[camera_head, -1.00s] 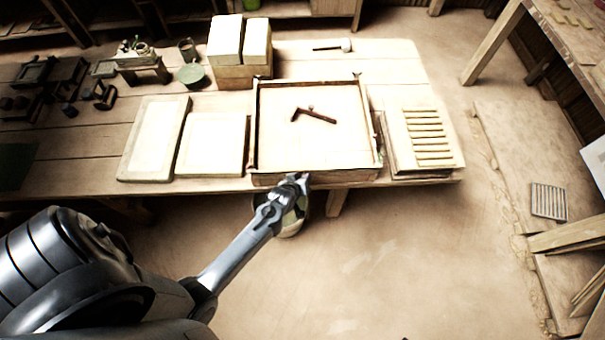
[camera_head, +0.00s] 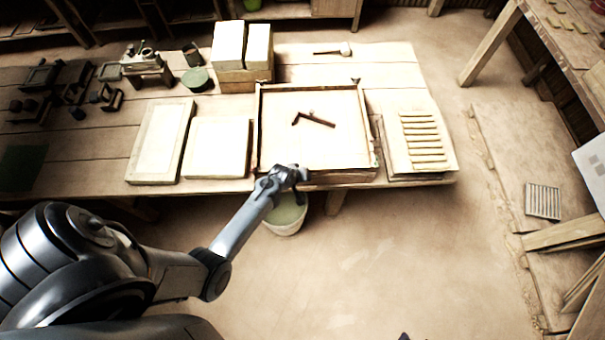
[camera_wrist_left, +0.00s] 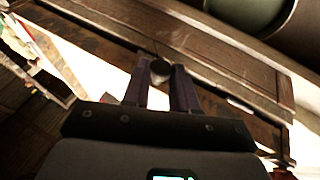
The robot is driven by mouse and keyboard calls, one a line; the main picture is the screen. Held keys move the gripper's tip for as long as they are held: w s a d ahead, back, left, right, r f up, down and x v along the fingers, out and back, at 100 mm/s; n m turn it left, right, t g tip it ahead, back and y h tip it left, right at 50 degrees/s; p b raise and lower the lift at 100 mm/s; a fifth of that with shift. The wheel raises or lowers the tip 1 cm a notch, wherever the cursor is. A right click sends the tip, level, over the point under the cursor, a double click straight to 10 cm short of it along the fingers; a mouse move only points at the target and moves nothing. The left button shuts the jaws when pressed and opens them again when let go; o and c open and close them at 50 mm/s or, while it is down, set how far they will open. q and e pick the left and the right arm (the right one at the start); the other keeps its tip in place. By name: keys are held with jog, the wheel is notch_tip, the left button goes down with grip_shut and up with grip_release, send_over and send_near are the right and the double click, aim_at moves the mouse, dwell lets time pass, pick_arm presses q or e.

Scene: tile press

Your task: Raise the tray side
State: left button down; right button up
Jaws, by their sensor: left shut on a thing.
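The square wooden tray (camera_head: 262,105) lies on the near edge of the workbench in the head view, with a pale bed inside. Its near side (camera_head: 340,177) runs along the bench edge; the arm covers its left part. My left gripper (camera_head: 297,173) is at this near side, left of its middle. In the left wrist view, the fingers of my left gripper (camera_wrist_left: 160,82) are shut on a small dark round knob (camera_wrist_left: 160,70) at a wooden board. Whether the side is lifted, I cannot tell. My right gripper is not in view.
A dark angled tool (camera_head: 315,119) lies inside the tray. Pale boards (camera_head: 218,148) lie to the left and a slatted rack (camera_head: 423,140) to the right. A bucket (camera_head: 285,218) stands below the bench edge, under my left arm. The floor in front is open.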

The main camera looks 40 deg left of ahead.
pick_arm(q)
jog(key=c, duration=1.2)
grip_release()
jog(key=shift+p+v, duration=0.45)
jog(key=shift+v, duration=4.9)
